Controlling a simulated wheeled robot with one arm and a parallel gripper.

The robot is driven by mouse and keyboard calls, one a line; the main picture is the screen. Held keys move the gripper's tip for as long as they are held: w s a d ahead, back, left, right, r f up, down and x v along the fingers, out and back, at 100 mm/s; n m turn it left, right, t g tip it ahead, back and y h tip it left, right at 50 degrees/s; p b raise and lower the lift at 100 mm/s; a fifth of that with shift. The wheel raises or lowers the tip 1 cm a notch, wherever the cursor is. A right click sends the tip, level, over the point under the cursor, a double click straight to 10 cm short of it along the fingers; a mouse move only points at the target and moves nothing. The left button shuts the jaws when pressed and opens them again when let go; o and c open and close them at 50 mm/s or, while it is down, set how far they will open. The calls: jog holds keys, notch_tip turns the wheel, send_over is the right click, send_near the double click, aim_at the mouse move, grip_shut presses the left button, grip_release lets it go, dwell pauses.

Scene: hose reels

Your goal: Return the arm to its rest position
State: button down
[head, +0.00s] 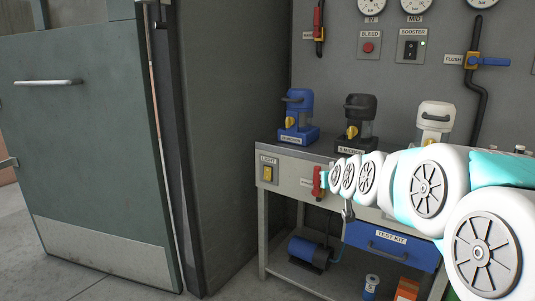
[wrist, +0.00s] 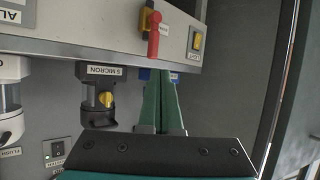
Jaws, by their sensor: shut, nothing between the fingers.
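My arm reaches in from the right in the head view, across the front of the workbench (head: 290,163). It is white and teal with round grey joint caps. In the wrist view my gripper (wrist: 161,82) shows as two green fingers lying together, shut and empty. A red handle on a yellow fitting (wrist: 153,32) on the bench front shows just beyond the fingers; whether they touch it I cannot tell. The same red handle (head: 317,182) shows at the arm's far end in the head view, where my fingers are hard to make out.
A blue filter unit (head: 298,115), a black one (head: 357,120) and a white one (head: 436,122) stand on the bench. A blue TEST KIT drawer (head: 390,246) sits below. A large green door (head: 90,140) stands at left. Some floor (head: 225,285) is clear.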

jog(key=s+f+g, duration=0.5)
jog(key=s+f, duration=0.1)
jog(key=s, duration=1)
jog(key=s+f+g, duration=0.5)
jog(key=s+f, duration=0.1)
jog(key=s, duration=1)
jog(key=s+a+f+g, duration=0.1)
jog(key=s+f+g, duration=0.3)
jog(key=s, duration=1.2)
notch_tip(320, 180, down, 3)
jog(key=shift+r+m+g, duration=0.15)
jog(key=shift+m+g, duration=0.25)
